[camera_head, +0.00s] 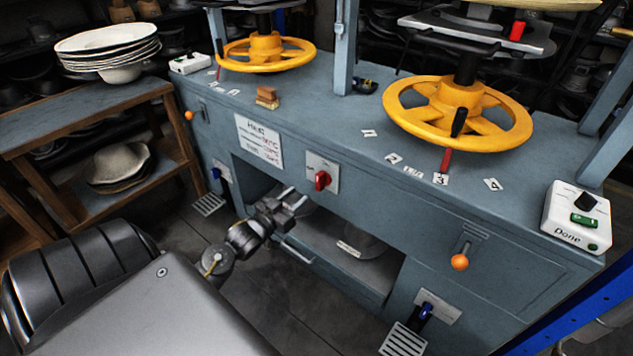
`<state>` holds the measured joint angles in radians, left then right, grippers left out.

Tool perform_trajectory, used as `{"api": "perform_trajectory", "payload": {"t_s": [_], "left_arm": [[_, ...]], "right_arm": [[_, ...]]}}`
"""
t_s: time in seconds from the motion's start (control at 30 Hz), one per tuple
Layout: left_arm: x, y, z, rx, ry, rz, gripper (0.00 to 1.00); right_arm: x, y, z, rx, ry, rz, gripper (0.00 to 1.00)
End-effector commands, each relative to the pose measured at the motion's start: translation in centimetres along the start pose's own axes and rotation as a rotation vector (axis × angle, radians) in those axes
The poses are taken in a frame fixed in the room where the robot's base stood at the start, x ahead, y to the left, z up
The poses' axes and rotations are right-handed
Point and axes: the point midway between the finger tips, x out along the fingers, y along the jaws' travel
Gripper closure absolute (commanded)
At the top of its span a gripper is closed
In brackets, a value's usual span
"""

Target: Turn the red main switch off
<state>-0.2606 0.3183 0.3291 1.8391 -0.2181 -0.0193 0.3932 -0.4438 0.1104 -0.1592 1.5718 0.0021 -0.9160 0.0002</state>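The red main switch (322,181) is a rotary knob on a pale square plate (315,161) on the front of the blue-grey press bench. Its grip looks roughly upright; small markings on the plate are too small to read. My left gripper (293,196) is just left of and below the switch in the picture, in front of the bench. Its two fingers are apart with nothing between them. It does not appear to touch the knob. My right gripper is not in view.
Orange-knobbed levers (460,262) stick out of the bench front. Yellow handwheels (458,112) and a white Done box (577,217) stand on top. An open shelf recess (350,262) lies below the switch. A wooden rack (80,110) stands left.

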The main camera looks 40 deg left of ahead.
Motion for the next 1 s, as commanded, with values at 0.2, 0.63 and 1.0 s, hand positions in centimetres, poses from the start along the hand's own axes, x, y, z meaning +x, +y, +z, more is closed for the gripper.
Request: {"api": "perform_trajectory", "payload": {"t_s": [0.2, 0.63, 1.0], "left_arm": [[3.8, 0.0, 0.0, 0.000, 0.001, -0.001, 0.60], [9.7, 0.0, 0.1, 0.001, -0.001, -0.002, 0.60], [10.0, 0.0, 0.1, 0.001, -0.002, -0.001, 0.63]], "right_arm": [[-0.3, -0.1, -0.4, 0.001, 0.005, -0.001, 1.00], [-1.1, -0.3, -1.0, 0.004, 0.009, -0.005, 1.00], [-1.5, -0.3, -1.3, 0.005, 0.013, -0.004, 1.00]]}}
